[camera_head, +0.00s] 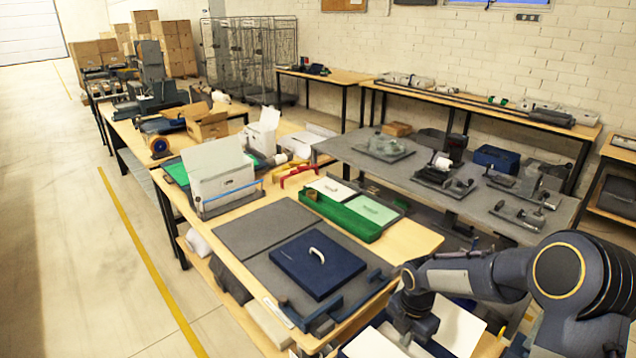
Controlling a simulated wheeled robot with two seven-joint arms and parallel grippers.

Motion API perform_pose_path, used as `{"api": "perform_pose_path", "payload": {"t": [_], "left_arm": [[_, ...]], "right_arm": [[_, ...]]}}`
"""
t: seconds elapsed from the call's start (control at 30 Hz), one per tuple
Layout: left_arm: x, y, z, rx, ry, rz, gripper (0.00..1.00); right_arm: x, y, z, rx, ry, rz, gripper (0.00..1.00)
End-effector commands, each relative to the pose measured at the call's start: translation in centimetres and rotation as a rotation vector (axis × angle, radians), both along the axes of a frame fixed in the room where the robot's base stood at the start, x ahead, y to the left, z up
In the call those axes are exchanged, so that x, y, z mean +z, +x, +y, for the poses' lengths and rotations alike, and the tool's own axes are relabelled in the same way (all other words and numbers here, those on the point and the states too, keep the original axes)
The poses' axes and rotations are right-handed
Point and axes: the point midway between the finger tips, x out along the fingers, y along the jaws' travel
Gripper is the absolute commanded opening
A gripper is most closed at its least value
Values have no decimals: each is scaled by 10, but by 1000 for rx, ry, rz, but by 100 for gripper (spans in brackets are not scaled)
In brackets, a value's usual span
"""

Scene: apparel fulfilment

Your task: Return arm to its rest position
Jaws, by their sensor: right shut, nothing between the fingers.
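My right arm reaches in from the lower right, with its elbow bent and its wrist pointing down. My right gripper (410,328) is shut and empty, at the bottom of the view over the near end of the work table (408,240). White sheets lie beneath and beside it, and its fingertips are hard to make out. My left gripper is not in view.
A green tray (350,222) with cards lies behind the garment. A white file box (220,180) stands further back. A grey bench (345,150) with several small fixtures stands at the right. Cartons and wire cages fill the back. The floor at the left is clear.

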Motion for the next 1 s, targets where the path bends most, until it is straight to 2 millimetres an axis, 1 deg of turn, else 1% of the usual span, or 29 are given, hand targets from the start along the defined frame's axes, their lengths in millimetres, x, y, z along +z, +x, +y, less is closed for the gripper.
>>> {"api": "perform_pose_path", "payload": {"t": [0.03, 0.07, 0.17, 0.2, 0.27, 0.3, 0.37, 0.43, 0.5, 0.57, 0.6, 0.7, 0.83, 0.9, 1.0], "left_arm": [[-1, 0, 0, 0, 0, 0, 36], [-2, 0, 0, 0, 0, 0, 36], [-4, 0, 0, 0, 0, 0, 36], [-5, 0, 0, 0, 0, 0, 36], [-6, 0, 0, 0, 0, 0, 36], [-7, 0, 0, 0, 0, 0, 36], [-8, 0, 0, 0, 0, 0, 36], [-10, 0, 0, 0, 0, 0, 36], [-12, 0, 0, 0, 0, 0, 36], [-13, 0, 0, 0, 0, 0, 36], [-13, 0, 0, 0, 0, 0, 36], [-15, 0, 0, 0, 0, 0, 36], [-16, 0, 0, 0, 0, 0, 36], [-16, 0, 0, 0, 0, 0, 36], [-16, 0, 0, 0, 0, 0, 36]], "right_arm": [[16, -6, -3, -77, 9, -20, 0], [26, -11, -5, -139, 17, -32, 0], [65, -36, -10, -406, 64, -69, 0], [80, -49, -11, -529, 89, -83, 0], [101, -70, -11, -717, 135, -97, 0], [113, -85, -11, -839, 169, -104, 0], [128, -108, -9, -1023, 223, -110, 0], [142, -134, -5, -1233, 297, -106, 0], [152, -161, 0, -1438, 377, -91, 0], [157, -183, 5, -1607, 449, -67, 0], [159, -196, 9, -1712, 495, -46, 0], [160, -223, 19, -1931, 601, 16, 0], [158, -244, 29, -2119, 698, 92, 0], [156, -250, 33, -2175, 727, 121, 0], [156, -254, 35, -2212, 744, 141, 0]]}}
